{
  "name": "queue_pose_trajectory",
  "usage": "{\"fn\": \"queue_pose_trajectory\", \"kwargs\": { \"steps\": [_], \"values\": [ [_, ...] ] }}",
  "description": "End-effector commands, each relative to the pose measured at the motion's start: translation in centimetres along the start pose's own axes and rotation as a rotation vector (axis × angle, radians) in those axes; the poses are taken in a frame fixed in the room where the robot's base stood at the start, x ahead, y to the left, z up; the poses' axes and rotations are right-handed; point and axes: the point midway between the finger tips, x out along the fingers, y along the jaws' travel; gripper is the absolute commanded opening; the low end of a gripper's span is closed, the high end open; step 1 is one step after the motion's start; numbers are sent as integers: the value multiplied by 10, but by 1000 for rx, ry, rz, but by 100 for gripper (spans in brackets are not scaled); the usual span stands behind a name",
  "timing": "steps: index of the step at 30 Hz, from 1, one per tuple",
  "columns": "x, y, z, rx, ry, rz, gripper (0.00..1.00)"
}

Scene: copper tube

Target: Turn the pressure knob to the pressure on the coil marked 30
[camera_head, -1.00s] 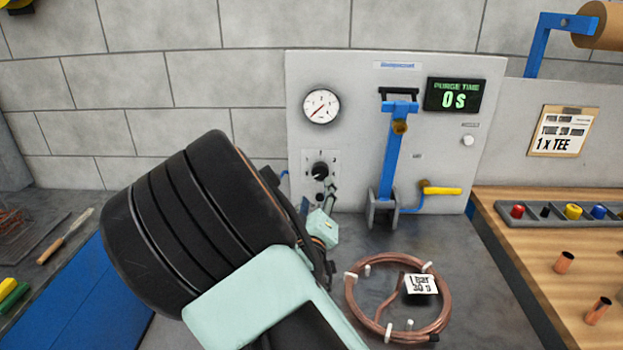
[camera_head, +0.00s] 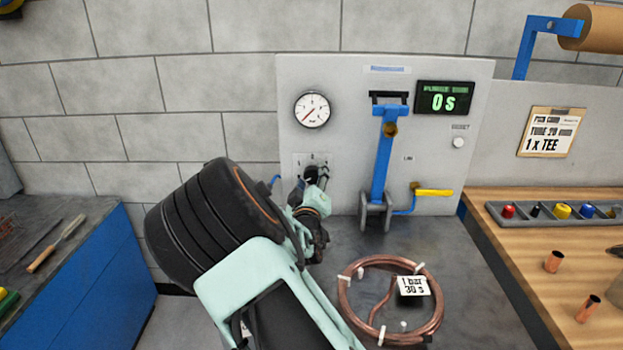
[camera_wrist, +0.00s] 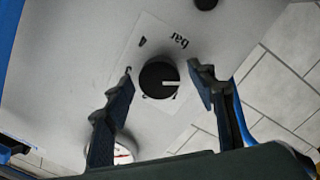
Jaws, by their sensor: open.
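The black pressure knob (camera_wrist: 158,79) shows in the wrist view on a white scale plate (camera_wrist: 142,42) with a "4" and "bar" readable; other numerals are partly covered. Its white mark points right in that view. My gripper (camera_wrist: 160,70) is open, with one finger on each side of the knob; I cannot tell whether either touches. In the head view my gripper (camera_head: 318,180) is at the panel and partly hides the knob (camera_head: 311,172). The copper coil (camera_head: 345,305) lies on the bench, its tag (camera_head: 413,286) reading "1 bar 30 s".
The round gauge (camera_head: 312,110) above the knob has its needle at lower left. A blue lever (camera_head: 384,160) and a yellow-handled valve (camera_head: 433,192) stand right of the knob.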

Motion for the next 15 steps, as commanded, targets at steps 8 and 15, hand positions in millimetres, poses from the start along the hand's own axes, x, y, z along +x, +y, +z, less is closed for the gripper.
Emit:
{"fn": "queue_pose_trajectory", "kwargs": {
  "steps": [8,15],
  "values": [
    [0,0,0,0,0,0,31],
    [0,0,0,0,0,1,10]
  ]
}}
